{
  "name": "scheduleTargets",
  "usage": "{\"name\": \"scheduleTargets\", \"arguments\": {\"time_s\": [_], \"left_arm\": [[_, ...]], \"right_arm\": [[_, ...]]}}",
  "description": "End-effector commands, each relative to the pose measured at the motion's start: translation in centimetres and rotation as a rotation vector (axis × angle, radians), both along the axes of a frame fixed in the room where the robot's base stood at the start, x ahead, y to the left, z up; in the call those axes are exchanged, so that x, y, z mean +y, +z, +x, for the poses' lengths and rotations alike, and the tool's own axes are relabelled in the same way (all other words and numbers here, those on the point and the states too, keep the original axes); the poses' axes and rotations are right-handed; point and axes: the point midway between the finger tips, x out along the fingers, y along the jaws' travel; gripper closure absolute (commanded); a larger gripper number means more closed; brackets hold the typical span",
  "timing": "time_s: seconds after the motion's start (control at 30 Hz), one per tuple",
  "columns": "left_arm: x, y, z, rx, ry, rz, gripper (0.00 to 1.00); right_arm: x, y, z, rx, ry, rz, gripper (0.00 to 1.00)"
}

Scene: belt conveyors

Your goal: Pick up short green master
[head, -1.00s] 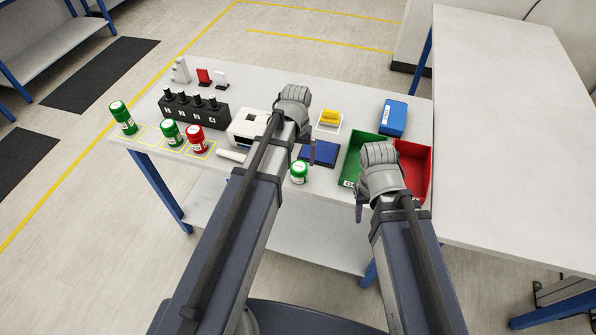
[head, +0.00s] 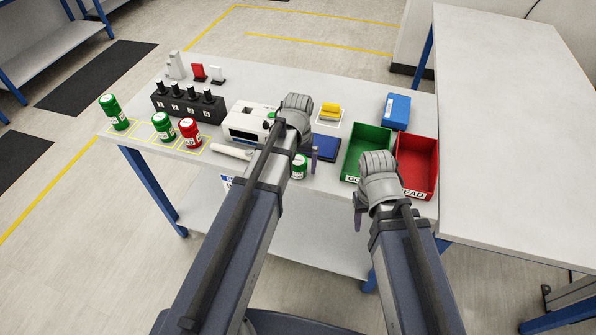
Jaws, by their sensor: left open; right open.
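Several labelled canisters stand on the white table: a taller green one (head: 113,112) at the far left, a shorter green one (head: 163,126) and a red one (head: 190,133), by yellow-outlined squares. Another short green canister (head: 299,167) stands near the front edge, partly hidden by my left arm. My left gripper (head: 309,160) is open beside this canister; one dark finger shows just right of it, the other is hidden. Whether the canister is between the fingers I cannot tell. My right gripper (head: 359,213) is open and empty in front of the bins, mostly hidden by its wrist.
A green bin (head: 366,143) and a red bin (head: 433,165) stand at the right, with a blue box (head: 397,111) behind. A black numbered block (head: 188,107), a white device (head: 243,121), a blue pad (head: 324,148) and a yellow item (head: 330,109) occupy the middle.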

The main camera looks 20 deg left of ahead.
Motion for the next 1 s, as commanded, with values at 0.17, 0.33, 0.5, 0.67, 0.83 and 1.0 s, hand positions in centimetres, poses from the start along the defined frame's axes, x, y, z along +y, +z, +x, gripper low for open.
{"name": "scheduleTargets", "arguments": {"time_s": [0.17,0.33,0.5,0.67,0.83,1.0], "left_arm": [[0.01,0.13,0.0,0.0,0.0,0.0,0.0],[0.02,0.13,0.0,0.0,0.0,0.0,0.19],[0.02,0.13,0.0,0.0,0.0,0.0,0.38],[0.02,0.13,-0.01,0.0,0.0,0.0,0.56],[0.01,0.12,-0.01,0.0,0.0,0.0,0.75],[0.01,0.12,0.0,0.0,0.0,0.0,0.94]], "right_arm": [[0.0,0.13,0.0,0.0,0.0,0.0,0.5],[0.0,0.13,0.0,0.0,0.0,0.0,0.5],[0.0,0.13,0.0,0.0,0.0,0.0,0.5],[0.0,0.12,0.0,0.0,0.0,0.0,0.5],[0.0,0.12,0.0,0.0,0.0,0.0,0.5],[0.0,0.12,0.0,0.0,0.0,0.0,0.5]]}}
